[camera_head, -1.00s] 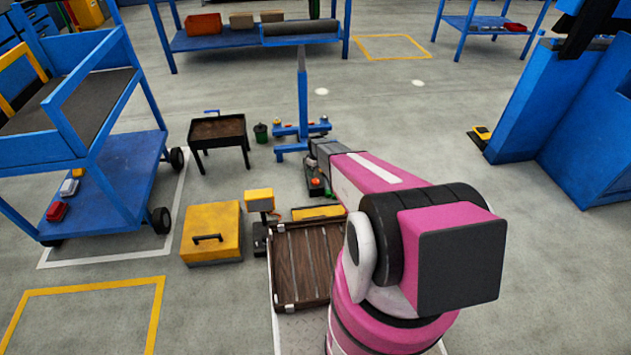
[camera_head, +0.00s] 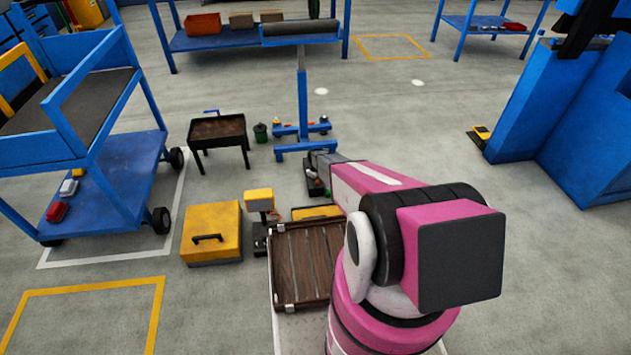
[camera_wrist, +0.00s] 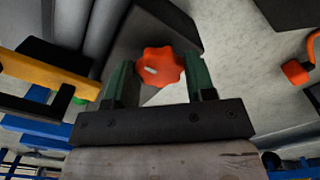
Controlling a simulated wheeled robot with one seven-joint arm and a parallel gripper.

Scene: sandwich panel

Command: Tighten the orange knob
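The orange knob (camera_wrist: 158,66) is a lobed knob with a small pale mark near its middle. In the wrist view it lies between the two green fingers of my gripper (camera_wrist: 159,60), on a dark grey body. One finger is on each side, very near the knob's edges. I cannot tell whether the fingers press on it or stand just clear. The knob is not clearly visible there.
A blue roller stand (camera_head: 303,105) stands just behind the device. A yellow toolbox (camera_head: 212,225), a brown slatted case (camera_head: 306,262) and a yellow-topped scale (camera_head: 259,200) are close in front and left. A dark metal tray on legs (camera_head: 217,130) stands left. Open floor lies to the right.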

